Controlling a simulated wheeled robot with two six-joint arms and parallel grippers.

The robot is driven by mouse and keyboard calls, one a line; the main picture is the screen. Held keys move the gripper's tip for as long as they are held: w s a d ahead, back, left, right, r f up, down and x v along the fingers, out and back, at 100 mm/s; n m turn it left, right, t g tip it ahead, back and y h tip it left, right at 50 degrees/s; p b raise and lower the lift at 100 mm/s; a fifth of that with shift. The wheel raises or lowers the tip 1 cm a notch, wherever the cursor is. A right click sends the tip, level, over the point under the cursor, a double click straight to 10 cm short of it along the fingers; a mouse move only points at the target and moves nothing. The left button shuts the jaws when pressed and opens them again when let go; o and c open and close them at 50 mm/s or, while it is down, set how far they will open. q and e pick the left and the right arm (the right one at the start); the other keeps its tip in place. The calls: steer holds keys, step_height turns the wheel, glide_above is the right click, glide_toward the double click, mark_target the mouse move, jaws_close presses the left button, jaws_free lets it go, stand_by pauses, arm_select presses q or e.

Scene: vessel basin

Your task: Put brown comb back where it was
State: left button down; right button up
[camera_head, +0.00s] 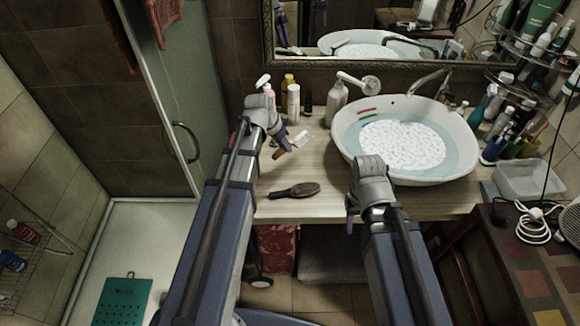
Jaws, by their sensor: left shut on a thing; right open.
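My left gripper (284,143) is over the back left part of the wooden counter, left of the basin. It is shut on a small brown piece that looks like the brown comb (279,153); the fingers and wrist hide part of it. I cannot tell whether the comb touches the counter. My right gripper (351,220) is open and empty at the counter's front edge, below the basin; its fingers are partly hidden by its wrist.
A dark oval hairbrush (295,190) lies near the counter's (330,206) front. A small pale packet (300,139) lies beside my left gripper. Bottles (293,103) and a pump bottle (336,104) stand behind. The foam-filled basin (440,172) takes the right side.

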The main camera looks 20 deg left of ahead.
mark_target(276, 154)
arm_select(q)
steer(key=shift+f+b, duration=4.85)
steer(key=shift+f, duration=0.2)
steer(key=shift+r, duration=0.15)
steer(key=c, duration=0.7)
jaws_free()
steer(key=p+v, duration=1.1)
steer(key=v, duration=0.1)
steer(key=s+d+g+y, duration=0.1)
steer(key=s+d, duration=0.4)
steer(key=s, duration=0.1)
steer(key=s+d+f+n+g+y, duration=0.1)
steer(key=s+d+g, duration=0.1)
steer(key=s+d, duration=0.3)
steer(key=s+d+n+g+y, duration=0.1)
steer(key=s+d, duration=0.5)
steer(key=d, duration=0.1)
steer(key=shift+s+d+f+y, duration=0.15)
steer(key=shift+s+f+y, duration=0.15)
steer(key=shift+s, duration=0.05)
